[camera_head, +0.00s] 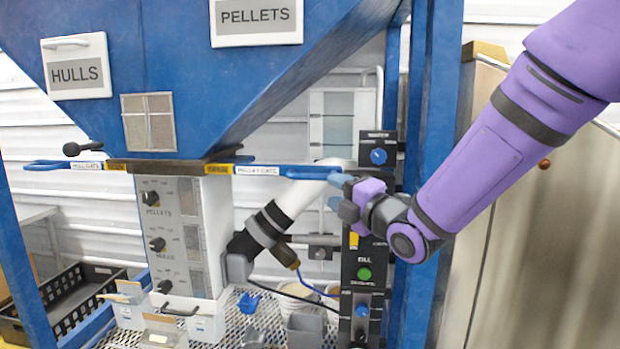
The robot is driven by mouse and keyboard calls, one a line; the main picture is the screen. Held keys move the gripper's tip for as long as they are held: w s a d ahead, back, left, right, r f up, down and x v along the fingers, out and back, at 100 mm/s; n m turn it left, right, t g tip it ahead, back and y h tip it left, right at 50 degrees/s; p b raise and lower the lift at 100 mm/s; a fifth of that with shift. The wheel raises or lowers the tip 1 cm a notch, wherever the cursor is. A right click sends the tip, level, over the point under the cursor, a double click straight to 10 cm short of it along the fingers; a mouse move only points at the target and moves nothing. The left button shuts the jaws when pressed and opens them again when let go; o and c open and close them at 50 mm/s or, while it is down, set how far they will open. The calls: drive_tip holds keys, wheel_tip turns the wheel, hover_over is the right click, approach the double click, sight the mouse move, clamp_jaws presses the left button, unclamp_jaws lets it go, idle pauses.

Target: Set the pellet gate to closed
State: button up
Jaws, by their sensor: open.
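The pellet gate (257,170) is a flat slide bar with a white label, under the right side of the blue hopper. It sticks out to the right from a yellow marked plate (217,169) and ends in a blue handle (305,173). My gripper (338,190) comes in from the right on the purple arm, with its fingers pointing left. It is open, and its fingertips are close to the right end of the handle. I cannot tell whether they touch it. Nothing shows held between them.
The hulls gate (87,165) sticks out left. A white dial box (180,235) stands below the hopper. A white and black pipe (285,212) crosses behind the gate. A control column (363,270) stands below my gripper, beside a blue post (430,150).

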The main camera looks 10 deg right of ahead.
sight(312, 178)
drive_tip(key=x, duration=0.9)
drive_tip(key=shift+w, duration=0.15)
clamp_jaws()
